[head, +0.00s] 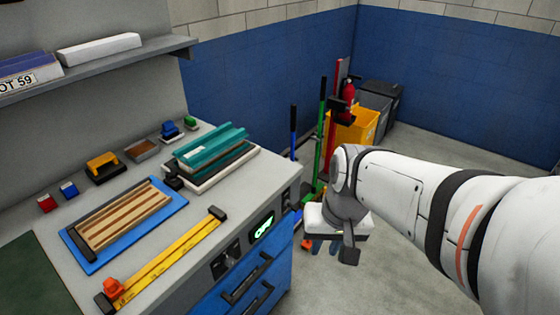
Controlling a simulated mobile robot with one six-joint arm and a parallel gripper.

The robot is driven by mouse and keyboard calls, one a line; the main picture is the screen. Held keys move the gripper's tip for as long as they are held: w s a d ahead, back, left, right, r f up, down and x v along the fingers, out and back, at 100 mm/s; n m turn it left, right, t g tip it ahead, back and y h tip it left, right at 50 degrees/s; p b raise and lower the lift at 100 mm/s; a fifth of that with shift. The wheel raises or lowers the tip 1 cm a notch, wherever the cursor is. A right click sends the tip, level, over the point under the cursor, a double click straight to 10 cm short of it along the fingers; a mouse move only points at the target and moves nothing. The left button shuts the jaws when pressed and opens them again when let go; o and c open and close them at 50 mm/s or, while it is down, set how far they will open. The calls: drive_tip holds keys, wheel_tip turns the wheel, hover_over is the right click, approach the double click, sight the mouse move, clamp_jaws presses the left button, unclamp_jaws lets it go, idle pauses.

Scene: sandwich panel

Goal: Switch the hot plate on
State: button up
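What looks like the hot plate is a pale slab with dark edges (232,170) at the bench's back right corner, with teal ribbed pieces (212,146) on top. A small display with glowing green letters (263,226), too small to read surely, is on the bench's front face. Dark switch-like controls (226,259) are left of it, and another dark control (286,197) is right of it. Which one belongs to the hot plate is unclear. My gripper (338,249) hangs right of the bench over the floor, apart from the controls. Its fingers are partly hidden, and its opening is unclear.
On the bench top (150,277) are a blue tray (97,261) with wooden strips, a yellow ruler bar (170,262) and small coloured blocks. Blue drawers with dark handles (246,279) are below. Brooms (322,130), a yellow bin (355,128) and a fire extinguisher (349,91) stand behind my arm.

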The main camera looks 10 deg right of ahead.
drive_tip(key=w+a+f+m+y+b, duration=0.1)
drive_tip(key=f+m+y, duration=0.1)
drive_tip(key=f, duration=0.1)
drive_tip(key=w+a+f+m+g+y+b, duration=0.1)
drive_tip(key=w+f+m+y, duration=0.1)
drive_tip(key=f, duration=0.1)
drive_tip(key=w+a+f+m+g+y+b, duration=0.1)
drive_tip(key=w+f+m+y+b, duration=0.1)
drive_tip(key=f, duration=0.1)
drive_tip(key=shift+a, duration=0.3)
clamp_jaws()
drive_tip(key=w+d+f+m+t+y+b, duration=0.2)
drive_tip(key=w+d+f+m+t+b, duration=0.2)
drive_tip(key=w+f+m, duration=0.5)
drive_tip(key=w+d+f+m+t+y+b, duration=0.2)
drive_tip(key=w+d+f+m+t+b, duration=0.1)
drive_tip(key=w+d+f+m+t, duration=0.5)
wheel_tip(320, 180, down, 3)
drive_tip(key=w+m, duration=0.2)
drive_tip(key=shift+d+m+y+b, duration=0.25)
drive_tip(key=shift+m+y+b, duration=0.05)
drive_tip(key=shift+y+b, duration=0.1)
